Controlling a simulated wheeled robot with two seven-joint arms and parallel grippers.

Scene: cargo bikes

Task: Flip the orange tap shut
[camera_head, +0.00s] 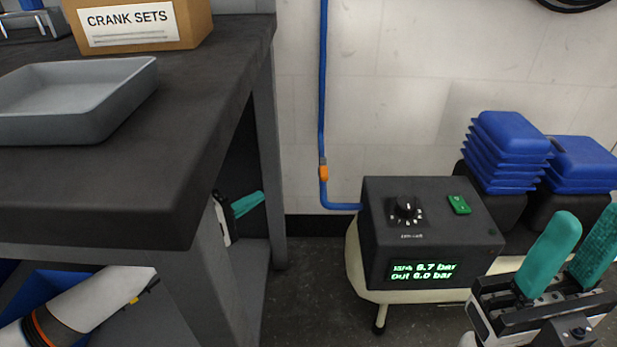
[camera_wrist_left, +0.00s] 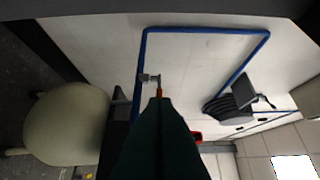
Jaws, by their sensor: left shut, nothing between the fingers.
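The orange tap (camera_head: 323,173) sits on the blue pipe (camera_head: 322,90) at the wall, just above the pipe's bend. In the head view its handle looks roughly in line with the pipe. My left gripper (camera_head: 262,197) is shut and empty.
A compressor box (camera_head: 430,215) on a cream tank (camera_head: 352,260) stands right of the pipe. Wall around the tap is clear.

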